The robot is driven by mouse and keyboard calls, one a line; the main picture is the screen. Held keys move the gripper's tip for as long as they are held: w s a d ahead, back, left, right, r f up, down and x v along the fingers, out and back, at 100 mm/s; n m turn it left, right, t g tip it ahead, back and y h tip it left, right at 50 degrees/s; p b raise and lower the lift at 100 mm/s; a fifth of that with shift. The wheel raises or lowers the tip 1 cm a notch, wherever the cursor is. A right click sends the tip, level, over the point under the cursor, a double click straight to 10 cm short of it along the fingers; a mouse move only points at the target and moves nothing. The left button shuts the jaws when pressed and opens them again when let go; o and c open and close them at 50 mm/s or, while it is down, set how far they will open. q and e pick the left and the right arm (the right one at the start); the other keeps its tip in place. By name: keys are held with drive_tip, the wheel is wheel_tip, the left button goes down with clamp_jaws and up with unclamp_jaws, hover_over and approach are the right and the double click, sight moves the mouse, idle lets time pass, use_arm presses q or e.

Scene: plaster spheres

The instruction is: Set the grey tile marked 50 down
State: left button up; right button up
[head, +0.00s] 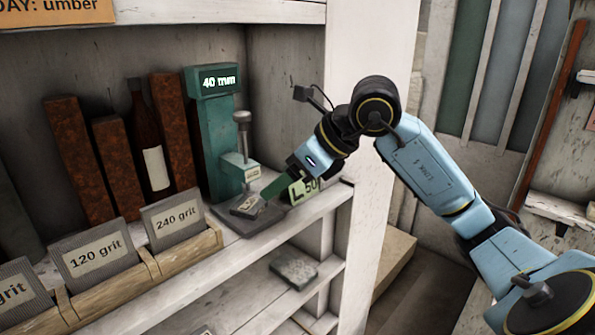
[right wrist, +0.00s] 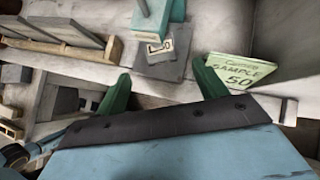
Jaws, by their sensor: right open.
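A small grey tile (head: 247,205) with a pale label lies flat on the dark base plate (head: 236,223) of a green press-like gauge (head: 211,140), which reads "40 mm". The tile also shows in the right wrist view (right wrist: 157,52), but I cannot clearly read its marking. My right gripper (head: 270,193) is just to the right of the tile, low over the shelf. In the right wrist view its green fingers (right wrist: 162,70) are apart, with nothing between them; the tile lies beyond their tips. My left gripper is in neither view.
A green card (right wrist: 238,70) reading "SAMPLE 50" stands right of the gripper, close to one finger. A wooden rack (head: 150,262) of grit blocks is at the left. Dark red bars and a bottle (head: 150,145) stand behind.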

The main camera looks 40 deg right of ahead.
drive_tip(key=shift+v, duration=1.75)
